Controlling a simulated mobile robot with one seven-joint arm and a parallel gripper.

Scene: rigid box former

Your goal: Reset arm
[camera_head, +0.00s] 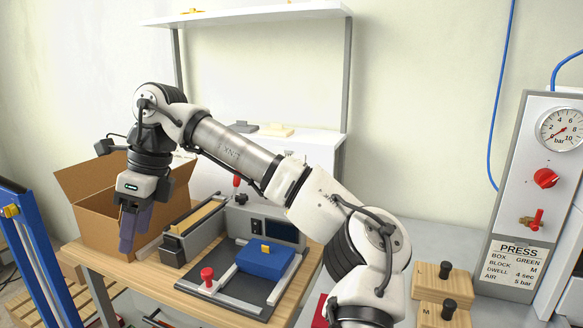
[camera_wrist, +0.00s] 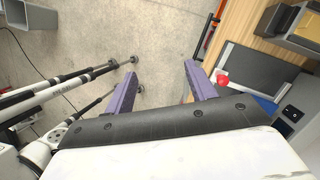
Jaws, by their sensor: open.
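My gripper (camera_head: 132,228) hangs pointing down in front of the open cardboard box (camera_head: 90,214), at the left end of the wooden bench. My arm reaches over from the lower right, bent at the elbow. In the wrist view the two purple fingers of my gripper (camera_wrist: 160,80) stand well apart with nothing between them. Bare concrete floor shows between and beyond them. The gripper hides part of the box's front right side in the head view.
A blue block with a yellow knob (camera_head: 265,258) sits on the dark fixture, near a red knob (camera_head: 207,275). Wooden blocks (camera_head: 438,283) lie at the right, below the press panel (camera_head: 520,200). A blue frame (camera_head: 42,255) stands at the left. A shelf (camera_head: 255,14) hangs behind.

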